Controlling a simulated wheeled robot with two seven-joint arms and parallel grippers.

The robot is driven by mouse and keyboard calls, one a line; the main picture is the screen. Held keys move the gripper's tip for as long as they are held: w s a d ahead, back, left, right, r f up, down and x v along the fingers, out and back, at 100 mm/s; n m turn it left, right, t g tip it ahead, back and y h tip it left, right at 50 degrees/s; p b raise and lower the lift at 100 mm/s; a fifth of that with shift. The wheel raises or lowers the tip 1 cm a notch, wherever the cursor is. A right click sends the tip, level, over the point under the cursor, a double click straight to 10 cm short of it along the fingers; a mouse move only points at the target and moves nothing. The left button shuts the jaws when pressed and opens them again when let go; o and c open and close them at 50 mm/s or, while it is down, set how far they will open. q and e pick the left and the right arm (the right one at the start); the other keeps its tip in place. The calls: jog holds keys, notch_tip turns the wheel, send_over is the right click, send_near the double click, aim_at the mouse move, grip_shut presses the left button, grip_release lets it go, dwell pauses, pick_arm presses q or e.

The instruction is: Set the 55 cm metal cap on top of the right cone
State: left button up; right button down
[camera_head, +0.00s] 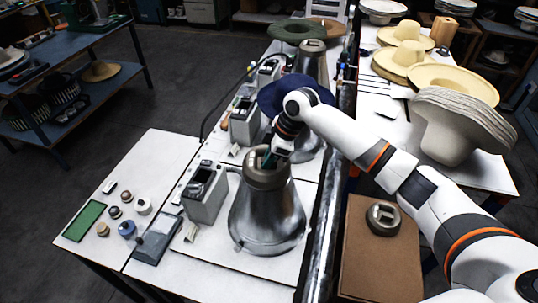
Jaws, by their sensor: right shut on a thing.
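The nearest metal cone (267,222) stands on the white bench, wide end down. A round grey-brown metal cap (266,178) is at its narrow top, upright and roughly centred; I see no clear gap between them. My right gripper (270,158) reaches in from the right and is shut on this cap from above; its fingertips are small and partly hidden. A second, similar cap (383,218) lies on a brown box (378,265) to the right. Size marks on the caps cannot be read. My left gripper is not in view.
A blue hat (283,92) sits on the cone behind, partly hidden by my arm. Grey control boxes (204,190) stand left of the cones. Small spools (127,229) and a green mat (85,220) lie at front left. Stacked pale hats (455,125) stand at right.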

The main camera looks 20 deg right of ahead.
jog(key=shift+r, duration=0.15)
jog(key=shift+r+p, duration=0.1)
jog(key=shift+p, duration=0.25)
dwell(0.4)
jog(key=shift+f, duration=0.2)
dwell(0.6)
jog(key=c, duration=1.3)
grip_release()
jog(key=shift+c, duration=0.2)
jog(key=shift+o, duration=0.3)
jog(key=shift+s+f, duration=0.2)
jog(key=shift+d+r, duration=0.15)
jog(key=shift+r, duration=0.5)
jog(key=shift+a+v, duration=0.25)
jog(key=shift+v, duration=1.3)
jog(key=shift+a+v, duration=0.2)
jog(key=shift+v, duration=1.35)
jog(key=shift+r, duration=0.1)
